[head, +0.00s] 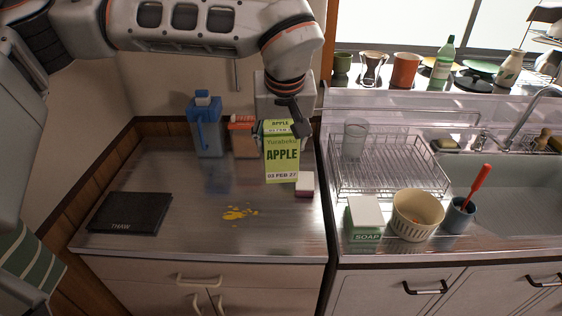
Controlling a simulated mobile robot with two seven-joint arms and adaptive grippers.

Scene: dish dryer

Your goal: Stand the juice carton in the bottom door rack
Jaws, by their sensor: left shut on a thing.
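The juice carton (282,160) is green and white, marked APPLE, and upright in the head view. It is at the right part of the steel counter, near the joint with the sink unit. My left gripper (287,122) comes down from above and is shut on the carton's upper part. Its fingers partly hide the carton's top. I cannot tell whether the carton's base touches the counter. No door rack or fridge shows in this view. My right gripper is not in view.
A blue jug (207,135) and an orange-topped carton (243,138) stand behind. A dark THAW board (130,212) and a yellow spill (239,213) lie on the counter. A wire dish rack (400,175) stands right.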

